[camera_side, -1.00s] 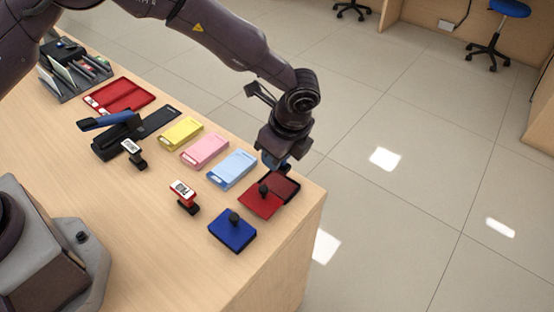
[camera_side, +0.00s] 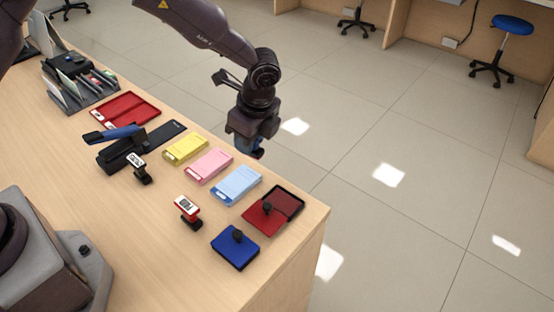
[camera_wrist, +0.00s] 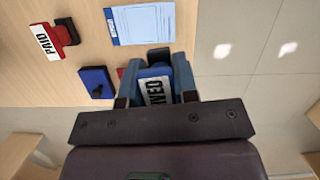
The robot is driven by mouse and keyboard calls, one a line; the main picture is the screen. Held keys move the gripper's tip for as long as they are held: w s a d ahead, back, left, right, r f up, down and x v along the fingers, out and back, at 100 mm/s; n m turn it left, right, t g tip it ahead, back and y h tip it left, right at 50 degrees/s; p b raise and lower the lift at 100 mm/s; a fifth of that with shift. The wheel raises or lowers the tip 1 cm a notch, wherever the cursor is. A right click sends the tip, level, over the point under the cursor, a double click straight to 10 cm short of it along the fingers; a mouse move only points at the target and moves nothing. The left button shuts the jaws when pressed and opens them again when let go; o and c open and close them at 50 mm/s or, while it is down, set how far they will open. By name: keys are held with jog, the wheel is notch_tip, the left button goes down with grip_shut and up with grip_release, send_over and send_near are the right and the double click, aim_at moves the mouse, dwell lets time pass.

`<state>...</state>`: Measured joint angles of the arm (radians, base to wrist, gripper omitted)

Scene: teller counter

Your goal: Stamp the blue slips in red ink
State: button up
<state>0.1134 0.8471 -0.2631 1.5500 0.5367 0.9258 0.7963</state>
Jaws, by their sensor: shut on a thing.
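My gripper (camera_side: 251,148) is shut on a blue stamp (camera_wrist: 157,90) with a white label; only its last letters, "VED" or similar, can be read. I hold it in the air beyond the counter's far edge in the side view. The stack of light blue slips (camera_side: 237,186) lies on the counter below and in front of my gripper; its top slip also shows in the wrist view (camera_wrist: 142,24). I see no mark on it. The red ink pad (camera_side: 288,200) is open, with its red lid and black knob (camera_side: 264,217) beside it. The wrist view mostly hides it.
The blue ink pad (camera_side: 235,248) is closed. A red PAID stamp (camera_side: 188,211) and a black stamp (camera_side: 140,168) stand nearby. Pink slips (camera_side: 209,165), yellow slips (camera_side: 185,149), a stapler (camera_side: 120,145) and a red tray (camera_side: 126,109) line the counter.

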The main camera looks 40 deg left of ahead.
jog(key=s+a+m, duration=0.1)
jog(key=s+a, duration=0.2)
send_over(231, 179)
jog(key=shift+h, duration=0.4)
jog(key=shift+d+f, duration=0.15)
jog(key=shift+f, duration=1.55)
jog(key=shift+d+f, duration=0.15)
jog(key=shift+f, duration=1.5)
jog(key=shift+f, duration=0.6)
jog(key=shift+r, duration=3.05)
